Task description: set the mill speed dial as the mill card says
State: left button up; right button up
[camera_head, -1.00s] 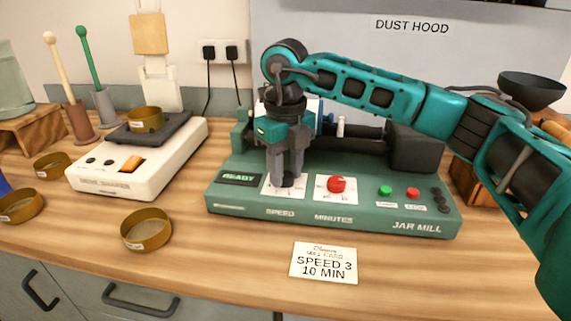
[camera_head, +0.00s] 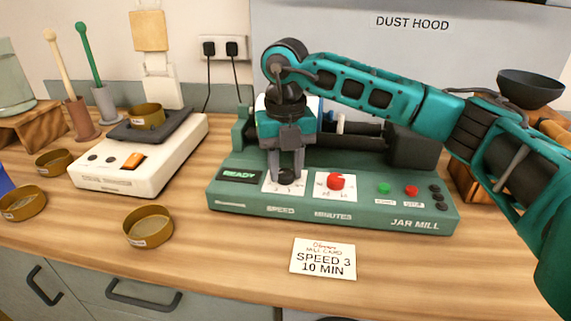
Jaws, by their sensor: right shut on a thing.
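The green jar mill (camera_head: 330,210) stands on the wooden bench. Its dark speed dial (camera_head: 287,177) sits on a white scale above the word SPEED. My right gripper (camera_head: 286,178) points down and is shut on the speed dial. The gripper hides part of the dial and scale, and I cannot read the setting. The red minutes dial (camera_head: 336,181) is just to the right on its own scale. The mill card (camera_head: 323,259) lies in front of the mill and reads SPEED 3, 10 MIN. My left gripper is not in view.
A green READY display (camera_head: 239,175), a green button (camera_head: 384,188) and a red button (camera_head: 411,191) are on the mill panel. A white sieve shaker (camera_head: 140,173) stands left, with several brass sieves (camera_head: 148,227) around it. The bench around the card is clear.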

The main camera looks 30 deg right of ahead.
aim_at(285, 172)
jog(key=o, duration=1)
jog(key=shift+o, duration=0.2)
notch_tip(285, 172, up, 13)
jog(key=p, duration=0.1)
